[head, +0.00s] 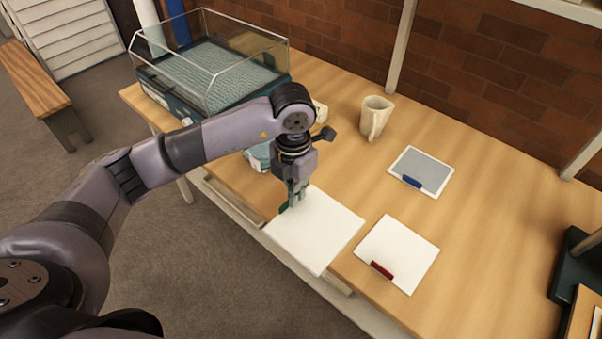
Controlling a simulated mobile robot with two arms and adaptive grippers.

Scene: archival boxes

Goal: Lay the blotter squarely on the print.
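My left gripper (294,201) points down at the table's front edge, its fingers closed at the green tab (284,207) of a plain white sheet (318,232). This sheet looks like the blotter and reaches over the front edge; a gap beneath it cannot be made out. To its right lies another white sheet (402,252) with a red tab. Farther back lies a grey panel with a white border (427,169) and a blue tab, which could be the print. No label settles which is which. My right gripper is not in view.
A clear-walled case (215,75) stands at the table's far left end. A cream jug (375,117) stands near the back. A dark stand (575,265) is at the right edge. The wooden table (480,235) is bare between the sheets and that stand.

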